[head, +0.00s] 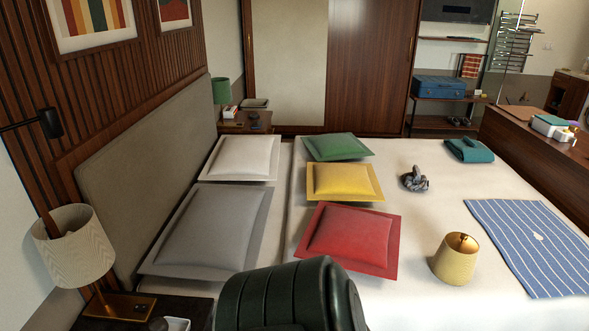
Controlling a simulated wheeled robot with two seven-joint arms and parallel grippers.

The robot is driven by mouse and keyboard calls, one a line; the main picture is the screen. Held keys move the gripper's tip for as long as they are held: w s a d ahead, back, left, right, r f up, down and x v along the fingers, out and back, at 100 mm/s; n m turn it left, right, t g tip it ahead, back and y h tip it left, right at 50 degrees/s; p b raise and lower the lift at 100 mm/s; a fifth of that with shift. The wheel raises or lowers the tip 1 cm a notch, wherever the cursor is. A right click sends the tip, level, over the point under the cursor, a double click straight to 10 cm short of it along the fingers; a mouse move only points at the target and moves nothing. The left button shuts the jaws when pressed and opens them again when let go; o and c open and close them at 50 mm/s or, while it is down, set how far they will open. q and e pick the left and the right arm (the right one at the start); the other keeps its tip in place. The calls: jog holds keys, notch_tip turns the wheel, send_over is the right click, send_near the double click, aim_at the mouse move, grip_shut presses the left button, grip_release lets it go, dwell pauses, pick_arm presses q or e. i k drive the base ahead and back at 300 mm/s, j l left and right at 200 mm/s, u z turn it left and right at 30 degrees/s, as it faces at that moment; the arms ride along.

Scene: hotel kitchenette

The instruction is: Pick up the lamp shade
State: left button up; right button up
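A yellow, tapered lamp shade (455,261) with a brass-coloured top fitting stands by itself on the white bed (400,285), at the right of the head view. A table lamp (73,247) with a cream ribbed shade stands at the lower left; its shade is tilted, and a wooden piece sticks out of its top. A green-shaded lamp (220,92) stands farther back beside the bed. Neither of my grippers shows in the head view.
A red cushion (348,237), a yellow cushion (341,182) and other cushions lie left of the yellow shade. A striped blue cloth (528,240) lies right of it. A dark green padded chair back (285,298) stands in front. Bare bedding surrounds the shade.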

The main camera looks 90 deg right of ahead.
aim_at(454, 263)
jog(key=z, duration=3.1)
jog(key=i+l, duration=0.2)
jog(key=i, duration=0.35)
jog(key=i+l, duration=0.2)
jog(key=i, duration=0.35)
